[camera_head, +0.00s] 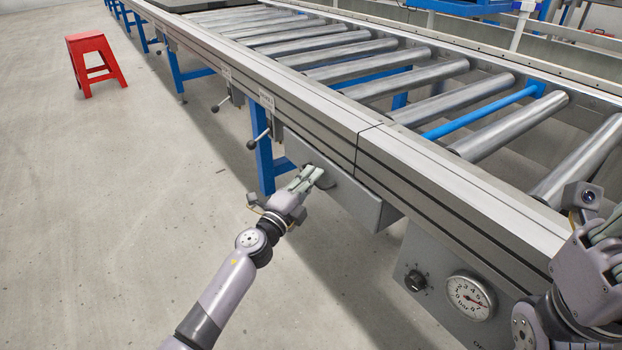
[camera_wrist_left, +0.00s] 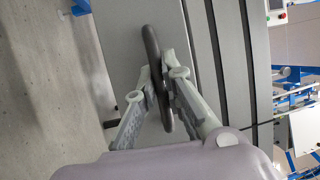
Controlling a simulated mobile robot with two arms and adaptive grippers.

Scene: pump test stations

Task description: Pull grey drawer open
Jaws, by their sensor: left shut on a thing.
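The grey drawer (camera_head: 345,198) hangs under the side rail of the roller conveyor, its front facing me. Its dark handle (camera_wrist_left: 152,62) shows in the left wrist view, crossing between my left gripper's fingers. My left gripper (camera_head: 312,178) is at the drawer front, shut on the handle; it also shows in the left wrist view (camera_wrist_left: 160,88). The fingers hide part of the handle. I cannot tell from the head view whether the drawer stands out from its housing. My right gripper (camera_head: 608,240) is at the right edge, partly cut off; its fingers are not clear.
The conveyor's rail (camera_head: 420,178) runs above the drawer, with metal rollers (camera_head: 500,130) behind it. A pressure gauge (camera_head: 468,297) and knob (camera_head: 415,281) sit right of the drawer. Blue legs (camera_head: 264,165) stand to the left. A red stool (camera_head: 95,62) is far off; the floor between is clear.

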